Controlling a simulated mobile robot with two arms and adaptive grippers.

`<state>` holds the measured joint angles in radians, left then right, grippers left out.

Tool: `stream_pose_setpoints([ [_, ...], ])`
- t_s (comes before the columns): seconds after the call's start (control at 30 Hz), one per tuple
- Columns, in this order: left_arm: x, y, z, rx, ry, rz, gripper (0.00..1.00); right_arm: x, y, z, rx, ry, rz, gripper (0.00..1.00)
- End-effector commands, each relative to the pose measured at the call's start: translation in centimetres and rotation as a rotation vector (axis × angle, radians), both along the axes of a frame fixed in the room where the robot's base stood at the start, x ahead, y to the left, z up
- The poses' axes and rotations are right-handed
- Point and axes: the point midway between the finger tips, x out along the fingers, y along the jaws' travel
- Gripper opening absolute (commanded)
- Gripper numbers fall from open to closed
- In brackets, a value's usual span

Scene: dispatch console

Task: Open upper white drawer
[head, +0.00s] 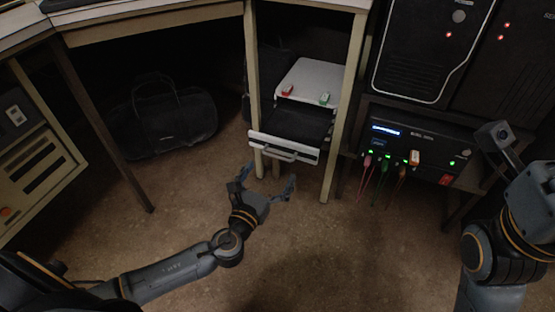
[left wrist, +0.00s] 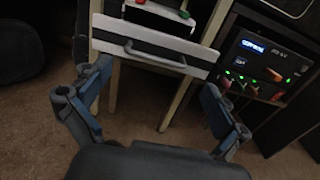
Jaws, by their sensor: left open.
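The white drawer (head: 306,154) under the desk stands pulled out, its dark interior showing behind a white front with a dark band. Its bar handle (head: 275,150) also shows in the left wrist view (left wrist: 150,56). No other drawer front is clear beneath it. My left gripper (head: 266,181) is open and empty, in front of and below the handle and apart from it. In the left wrist view its fingers (left wrist: 152,92) are spread to either side below the drawer front. My right gripper (head: 497,138) is partly visible at the right edge; its jaws are unclear.
A red item (head: 287,91) and a green item (head: 324,98) sit on the white unit top (head: 311,77). Desk legs (head: 343,110) flank the drawer. A black device (head: 420,143) with cables stands right. A black bag (head: 160,120) lies left. The floor in front is clear.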

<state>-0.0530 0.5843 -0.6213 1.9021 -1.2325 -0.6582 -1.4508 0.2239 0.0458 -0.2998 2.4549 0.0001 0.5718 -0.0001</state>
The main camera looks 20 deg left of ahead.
Motion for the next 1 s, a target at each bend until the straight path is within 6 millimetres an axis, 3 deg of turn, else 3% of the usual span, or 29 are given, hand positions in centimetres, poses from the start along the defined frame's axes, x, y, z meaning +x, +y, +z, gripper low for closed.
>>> stream_pose_setpoints([
  [0.1,-2.6,0.1,-0.1,-0.002,0.004,-0.002,0.98,0.0,0.0,0.0,0.000,0.000,0.000,0.00],
  [0.33,-5.3,0.1,0.0,-0.002,0.001,-0.002,0.98,0.0,0.0,0.0,0.000,0.000,0.000,0.00],
  [1.0,-5.8,-0.1,0.1,-0.020,0.005,-0.008,0.98,0.0,0.0,0.0,0.000,0.002,0.000,0.00],
])
